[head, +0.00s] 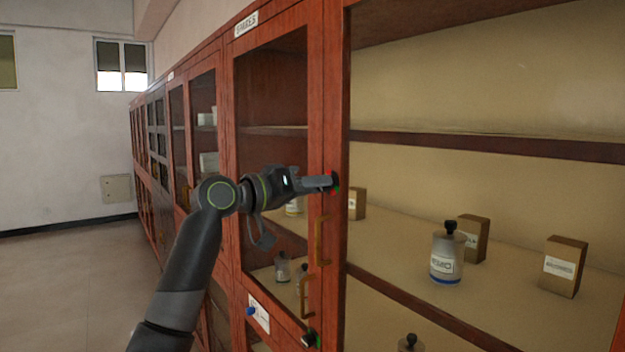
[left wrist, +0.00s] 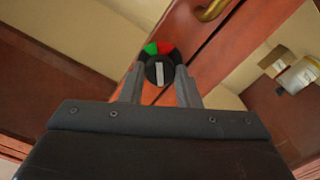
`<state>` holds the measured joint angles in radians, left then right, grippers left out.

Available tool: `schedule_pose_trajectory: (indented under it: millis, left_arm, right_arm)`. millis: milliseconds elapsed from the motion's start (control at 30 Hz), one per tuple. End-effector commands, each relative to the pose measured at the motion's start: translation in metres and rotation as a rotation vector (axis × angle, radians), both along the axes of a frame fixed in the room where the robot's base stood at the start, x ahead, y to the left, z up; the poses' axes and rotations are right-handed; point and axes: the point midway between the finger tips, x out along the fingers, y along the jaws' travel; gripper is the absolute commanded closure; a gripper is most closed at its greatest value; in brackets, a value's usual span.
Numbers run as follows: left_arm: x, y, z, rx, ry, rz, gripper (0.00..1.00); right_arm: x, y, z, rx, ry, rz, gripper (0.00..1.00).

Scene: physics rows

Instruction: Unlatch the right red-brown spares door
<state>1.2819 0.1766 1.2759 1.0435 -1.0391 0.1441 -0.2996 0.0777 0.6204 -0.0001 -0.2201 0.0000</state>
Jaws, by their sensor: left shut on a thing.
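A red-brown spares door (head: 316,110) with a glazed panel stands under a label reading SPARES (head: 246,24) in the head view. A round black latch knob (left wrist: 159,70) with a pale bar and green and red marks sits on the red-brown wood in the left wrist view. My left gripper (head: 334,182) is at this latch, its fingers shut on the knob from both sides. The pale bar stands nearly upright in the wrist picture, below the meeting of green and red. The gripper hides most of the knob in the head view. My right gripper is not in view.
Brass handles (head: 319,241) stick out just below the gripper. A lower latch (head: 310,339) and a blue knob (head: 251,311) sit further down. Shelves at right hold a bottle (head: 446,255) and small boxes (head: 563,266). Open floor (head: 80,270) lies to the left.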

Motion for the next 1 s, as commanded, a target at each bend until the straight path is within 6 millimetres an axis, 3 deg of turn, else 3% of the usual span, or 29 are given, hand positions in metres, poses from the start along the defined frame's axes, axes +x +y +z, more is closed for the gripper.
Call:
schedule_pose_trajectory:
  millis: [600,1000]
  left_arm:
    - [0.0,0.0,0.003,-0.341,0.468,0.002,0.93]
    - [0.0,0.0,0.002,-0.491,0.676,0.0,0.93]
  right_arm:
    - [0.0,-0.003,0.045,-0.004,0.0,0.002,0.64]
    - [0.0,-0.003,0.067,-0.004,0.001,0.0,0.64]
